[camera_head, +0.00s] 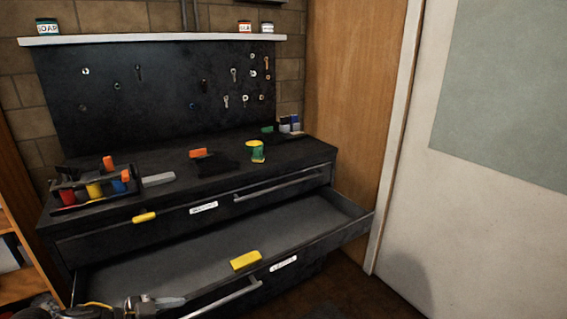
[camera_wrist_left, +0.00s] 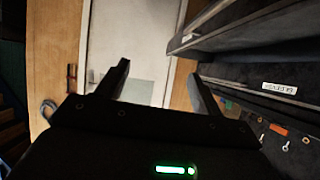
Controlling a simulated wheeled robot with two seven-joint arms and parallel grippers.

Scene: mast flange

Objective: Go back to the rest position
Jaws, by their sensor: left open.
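My left gripper (camera_head: 158,303) shows at the bottom left of the head view, low in front of the cabinet, by the left part of the open drawer (camera_head: 215,258). In the left wrist view its two fingers (camera_wrist_left: 160,82) stand wide apart with nothing between them. Beyond them are a pale door and wood panelling. My right gripper is in neither view.
Tools lie on the top under a pegboard (camera_head: 150,100). A door (camera_head: 420,225) stands at the right.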

